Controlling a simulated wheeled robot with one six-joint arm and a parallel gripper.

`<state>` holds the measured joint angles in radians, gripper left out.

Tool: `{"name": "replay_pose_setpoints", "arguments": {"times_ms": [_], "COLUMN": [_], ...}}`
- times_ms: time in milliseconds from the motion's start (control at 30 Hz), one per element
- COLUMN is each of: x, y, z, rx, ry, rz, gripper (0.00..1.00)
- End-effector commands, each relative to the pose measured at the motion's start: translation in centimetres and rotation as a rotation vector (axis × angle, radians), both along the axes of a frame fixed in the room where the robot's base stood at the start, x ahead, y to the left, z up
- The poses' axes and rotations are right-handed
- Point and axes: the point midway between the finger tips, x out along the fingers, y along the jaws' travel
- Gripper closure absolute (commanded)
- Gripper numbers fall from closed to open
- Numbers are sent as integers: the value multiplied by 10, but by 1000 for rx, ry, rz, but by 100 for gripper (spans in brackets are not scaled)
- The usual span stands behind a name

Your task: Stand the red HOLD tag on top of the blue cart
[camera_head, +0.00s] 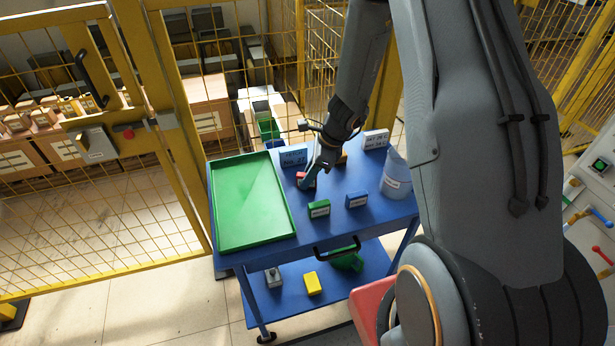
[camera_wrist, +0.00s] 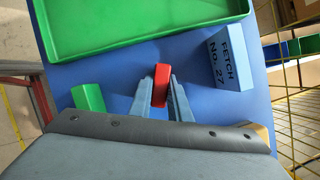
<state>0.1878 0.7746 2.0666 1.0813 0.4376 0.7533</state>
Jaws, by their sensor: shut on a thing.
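The red HOLD tag (camera_wrist: 161,84) is between the two fingers of my gripper (camera_wrist: 161,94) in the wrist view, with its red end sticking out past the fingertips. My gripper (camera_head: 308,178) is shut on it, over the top of the blue cart (camera_head: 345,228). In the head view a small red part of the tag (camera_head: 300,175) shows at the fingertips. Its lettering is hidden. I cannot tell whether the tag touches the cart top.
A green tray (camera_head: 250,200) covers the cart's left side. A blue FETCH sign (camera_head: 292,158) stands behind my gripper. Yellow fencing (camera_head: 170,130) is behind.

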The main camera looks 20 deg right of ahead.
Motion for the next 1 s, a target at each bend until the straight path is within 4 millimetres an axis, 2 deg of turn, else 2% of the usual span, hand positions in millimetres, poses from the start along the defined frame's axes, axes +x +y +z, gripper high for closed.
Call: {"name": "replay_pose_setpoints", "arguments": {"times_ms": [333, 367, 467, 833, 1000], "x": [0, 0, 0, 0, -1], "y": [0, 0, 0, 0, -6], "z": [-3, -4, -3, 0, 16], "rx": [0, 0, 0, 0, 0], "ry": [0, 0, 0, 0, -4], "rz": [0, 0, 1, 0, 1], "gripper": [100, 82, 65, 65, 65]}}
